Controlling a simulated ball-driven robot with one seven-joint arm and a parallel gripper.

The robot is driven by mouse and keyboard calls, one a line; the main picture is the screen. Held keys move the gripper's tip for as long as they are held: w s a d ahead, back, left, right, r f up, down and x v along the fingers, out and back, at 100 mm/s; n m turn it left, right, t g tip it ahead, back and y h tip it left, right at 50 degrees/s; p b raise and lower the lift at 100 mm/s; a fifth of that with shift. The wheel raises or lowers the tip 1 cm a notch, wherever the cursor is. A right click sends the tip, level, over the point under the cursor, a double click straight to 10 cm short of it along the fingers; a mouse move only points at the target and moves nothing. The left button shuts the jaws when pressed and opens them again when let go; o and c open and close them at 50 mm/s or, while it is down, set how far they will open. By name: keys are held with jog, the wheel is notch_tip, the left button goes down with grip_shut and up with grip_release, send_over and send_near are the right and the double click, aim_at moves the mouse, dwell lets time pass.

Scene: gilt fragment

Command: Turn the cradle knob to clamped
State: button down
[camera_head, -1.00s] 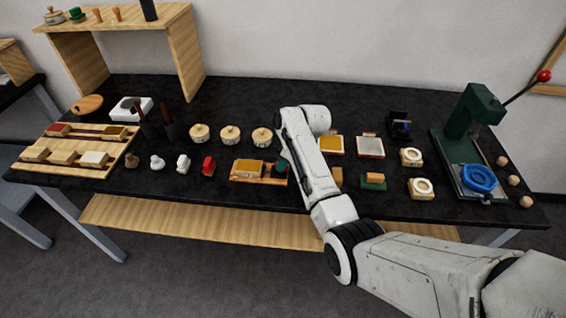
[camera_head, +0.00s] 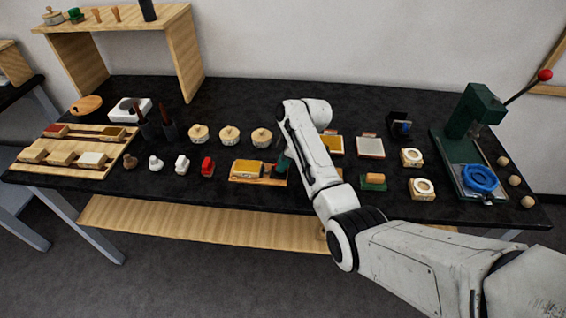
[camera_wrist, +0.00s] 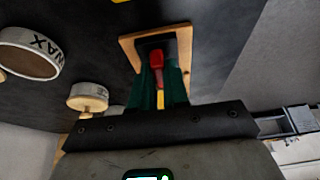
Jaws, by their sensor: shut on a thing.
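The cradle (camera_head: 240,180) is a light wooden base near the front of the black bench, with a gold-topped pale block (camera_head: 247,168) on it. In the wrist view, a red knob (camera_wrist: 157,59) stands over a dark mount on a wooden plate (camera_wrist: 129,47). My gripper has green fingers (camera_wrist: 160,78) shut around the red knob, one on each side. In the head view my gripper (camera_head: 281,165) is at the cradle's right end, partly hidden by my arm, and the knob cannot be made out. The knob's setting cannot be read.
Round wooden-lidded pots (camera_head: 230,134) stand behind the cradle. A red item (camera_head: 207,166) stands to its left. A green block with an orange top (camera_head: 373,181) lies right of my arm. A green press (camera_head: 470,125) stands at the far right. A pot marked WAX (camera_wrist: 30,53) shows in the wrist view.

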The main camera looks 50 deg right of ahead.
jog(key=c, duration=1.1)
grip_release()
jog(key=shift+f, duration=0.15)
jog(key=shift+s+d+r, duration=0.1)
jog(key=shift+r, duration=0.3)
jog(key=b+v, duration=0.1)
jog(key=v, duration=0.9)
jog(key=shift+f, duration=0.1)
